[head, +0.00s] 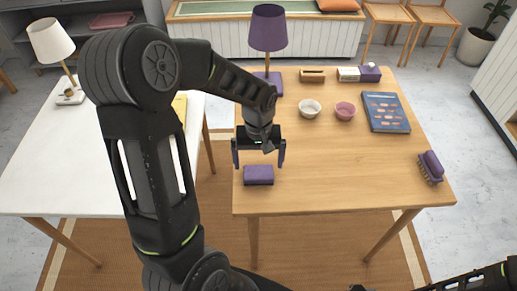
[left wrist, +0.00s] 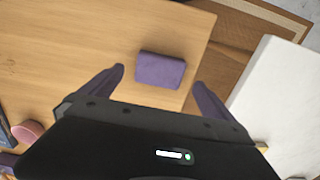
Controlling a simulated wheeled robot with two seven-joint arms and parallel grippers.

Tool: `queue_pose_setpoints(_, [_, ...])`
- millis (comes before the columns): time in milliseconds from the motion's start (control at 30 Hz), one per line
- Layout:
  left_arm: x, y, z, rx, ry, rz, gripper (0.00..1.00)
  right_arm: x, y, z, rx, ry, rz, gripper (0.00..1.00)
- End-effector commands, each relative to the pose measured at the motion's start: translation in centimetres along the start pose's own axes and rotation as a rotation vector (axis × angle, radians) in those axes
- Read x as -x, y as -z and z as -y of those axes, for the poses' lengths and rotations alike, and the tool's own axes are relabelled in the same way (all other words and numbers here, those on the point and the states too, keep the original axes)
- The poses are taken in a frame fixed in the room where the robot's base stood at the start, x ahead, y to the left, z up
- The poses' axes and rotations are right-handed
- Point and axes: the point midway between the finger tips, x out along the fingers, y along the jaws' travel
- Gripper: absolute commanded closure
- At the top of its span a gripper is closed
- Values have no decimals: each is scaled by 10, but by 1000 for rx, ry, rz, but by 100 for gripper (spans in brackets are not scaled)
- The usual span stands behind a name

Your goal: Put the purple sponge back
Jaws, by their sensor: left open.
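The purple sponge (head: 258,175) is a small block lying on the wooden table near its front left corner. It also shows in the left wrist view (left wrist: 161,70), ahead of the fingers. My left gripper (head: 258,161) is open and empty, above and just behind the sponge in the head view, with one finger towards each side of it. The fingers look apart from the sponge. Only a dark part of my right arm shows at the bottom right edge of the head view, and its jaws cannot be made out.
On the wooden table (head: 310,195) are a purple lamp (head: 268,30), a white bowl (head: 309,108), a pink bowl (head: 345,111), a blue book (head: 386,112) and a purple brush (head: 431,167). Small boxes stand at the back. A white table (head: 40,165) is at left. The table's front middle is clear.

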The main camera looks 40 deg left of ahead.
Motion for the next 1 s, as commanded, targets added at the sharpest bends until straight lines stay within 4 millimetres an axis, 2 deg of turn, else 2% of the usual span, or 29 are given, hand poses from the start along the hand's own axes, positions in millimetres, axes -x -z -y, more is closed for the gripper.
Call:
queue_pose_setpoints(100, [26,1,0,-1,-2,-5,0,-3,0,-1,0,0,0,64])
queue_pose_setpoints(200, [42,1,0,-1,-3,-4,0,-4,0,-1,0,0,0,64])
queue_pose_setpoints(333, [55,0,0,-1,0,-1,0,-4,0,-2,0,0,0,64])
queue_pose_setpoints(1000, [59,0,0,-1,0,0,0,-4,0,-2,0,0,0,64])
